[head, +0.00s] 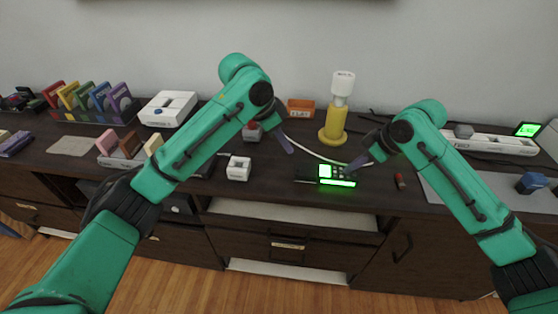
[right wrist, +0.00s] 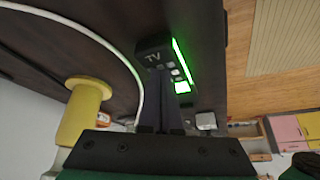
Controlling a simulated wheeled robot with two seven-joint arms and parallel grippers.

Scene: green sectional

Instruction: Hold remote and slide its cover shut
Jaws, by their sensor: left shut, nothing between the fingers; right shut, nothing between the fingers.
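The remote (head: 308,173) is a black block lying near the front edge of the dark cabinet top. Green light and pale buttons show toward its right end. In the right wrist view the remote (right wrist: 153,47) shows a "TV" label, small buttons and a bright green strip along one side. I cannot make out its cover clearly. My right gripper (head: 356,165) is shut and empty, its tips at the remote's right end; I cannot tell whether they touch it. My left gripper (head: 289,147) is shut and empty, above and behind the remote's left end.
A yellow stand with a white top (head: 333,124) and a white cable are behind the remote. An orange box (head: 301,107) stands at the back. An open drawer (head: 292,214) is below.

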